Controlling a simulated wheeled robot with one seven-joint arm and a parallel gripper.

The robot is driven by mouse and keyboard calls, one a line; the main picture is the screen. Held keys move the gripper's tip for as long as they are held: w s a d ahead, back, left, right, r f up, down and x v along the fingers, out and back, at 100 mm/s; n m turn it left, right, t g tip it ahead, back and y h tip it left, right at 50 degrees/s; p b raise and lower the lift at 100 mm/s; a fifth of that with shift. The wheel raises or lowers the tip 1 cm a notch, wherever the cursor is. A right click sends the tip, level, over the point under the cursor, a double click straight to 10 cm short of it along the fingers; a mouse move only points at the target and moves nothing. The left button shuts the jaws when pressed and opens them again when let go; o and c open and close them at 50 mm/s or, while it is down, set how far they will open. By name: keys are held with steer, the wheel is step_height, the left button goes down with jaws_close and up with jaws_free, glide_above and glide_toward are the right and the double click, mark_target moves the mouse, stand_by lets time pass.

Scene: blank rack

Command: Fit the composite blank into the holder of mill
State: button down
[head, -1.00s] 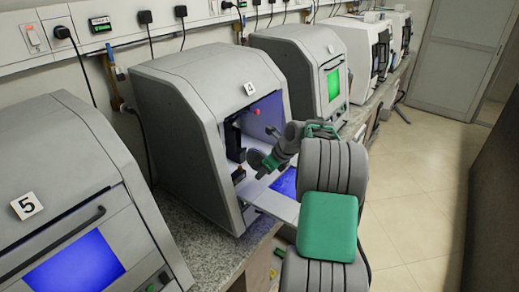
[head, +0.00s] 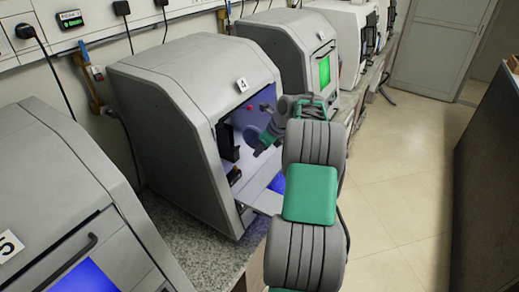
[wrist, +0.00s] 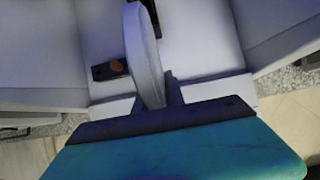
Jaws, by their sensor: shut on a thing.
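The mill (head: 190,100) marked 4 stands open, its front facing right. My gripper (head: 262,142) is at its opening. In the wrist view the composite blank (wrist: 144,50) is a pale grey disc seen nearly edge-on, upright in the grip of my gripper (wrist: 168,98). In the head view it is small and partly hidden by the gripper. A dark fixture (head: 228,140), perhaps the holder, is inside the mill beyond the gripper. The blank appears apart from it. Part of a dark piece also shows behind the disc in the wrist view (wrist: 155,15).
The mill's side walls flank the gripper. A mill marked 5 (head: 60,190) stands nearer and other machines (head: 290,50) farther along the bench. The floor (head: 400,200) at right is clear.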

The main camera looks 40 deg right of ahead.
mark_target(249, 144)
steer(key=shift+w+a+f, duration=0.3)
steer(key=shift+w+a, duration=0.05)
steer(key=shift+w, duration=0.55)
steer(key=shift+w+a+f, duration=0.25)
steer(key=shift+w+a, duration=0.15)
steer(key=shift+w, duration=0.55)
steer(key=shift+w+a+f, duration=0.3)
steer(key=shift+w+a, duration=0.05)
steer(key=shift+w, duration=0.55)
steer(key=shift+w+a+f, duration=0.15)
steer(key=shift+w+a, duration=0.05)
steer(key=shift+w, duration=0.25)
steer(key=shift+w+a+f, duration=0.1)
steer(key=shift+w+a, duration=0.05)
steer(key=shift+w, duration=0.3)
steer(key=c, duration=1.5)
jaws_free()
steer(key=shift+o, duration=0.9)
